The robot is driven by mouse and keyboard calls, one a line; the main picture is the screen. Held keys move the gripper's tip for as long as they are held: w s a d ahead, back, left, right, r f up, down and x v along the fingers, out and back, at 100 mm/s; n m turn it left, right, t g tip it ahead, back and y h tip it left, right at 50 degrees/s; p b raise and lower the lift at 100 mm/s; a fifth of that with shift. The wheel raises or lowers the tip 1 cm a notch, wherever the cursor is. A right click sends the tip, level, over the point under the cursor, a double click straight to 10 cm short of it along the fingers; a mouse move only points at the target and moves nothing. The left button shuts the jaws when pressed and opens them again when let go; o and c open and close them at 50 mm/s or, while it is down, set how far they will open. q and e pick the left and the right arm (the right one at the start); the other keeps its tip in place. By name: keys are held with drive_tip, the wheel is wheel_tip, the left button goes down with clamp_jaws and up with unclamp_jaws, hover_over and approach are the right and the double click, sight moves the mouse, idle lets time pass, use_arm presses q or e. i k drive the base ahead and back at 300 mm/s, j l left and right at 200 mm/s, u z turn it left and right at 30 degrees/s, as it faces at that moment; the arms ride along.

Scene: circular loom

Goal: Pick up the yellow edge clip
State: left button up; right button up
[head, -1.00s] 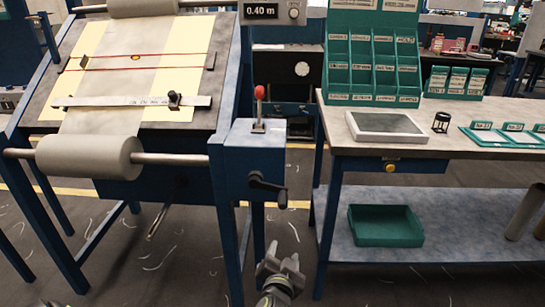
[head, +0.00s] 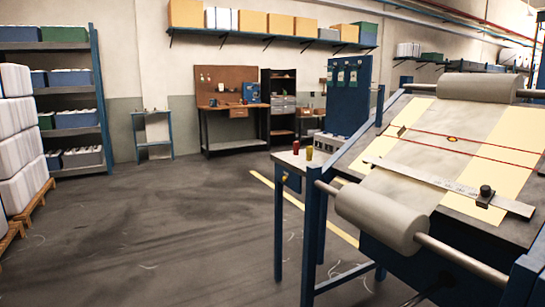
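A small yellow upright piece (head: 309,153) stands near the right end of a small side table (head: 290,163), beside a similar red piece (head: 296,147). It may be the yellow edge clip, but it is too small to tell its shape. A small yellow-orange spot (head: 452,139) also shows on the fabric of the inclined loom board, between two red lines. Neither of my grippers is in view.
The inclined board with its ruler bar (head: 440,183) and grey roll (head: 381,214) fills the right side. A blue cabinet (head: 348,95) stands behind the side table. Stacked white goods (head: 18,130) and a shelf rack (head: 75,100) are at left. The middle floor (head: 190,220) is open.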

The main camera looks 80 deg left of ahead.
sight(309, 149)
drive_tip(key=j+u, duration=0.15)
drive_tip(key=u, duration=1.6)
drive_tip(key=i+j+u, duration=0.15)
drive_tip(key=i+j, duration=0.15)
drive_tip(key=j, duration=0.2)
drive_tip(key=i+j+u, duration=0.15)
drive_tip(key=i+j, duration=0.15)
drive_tip(key=j, duration=0.15)
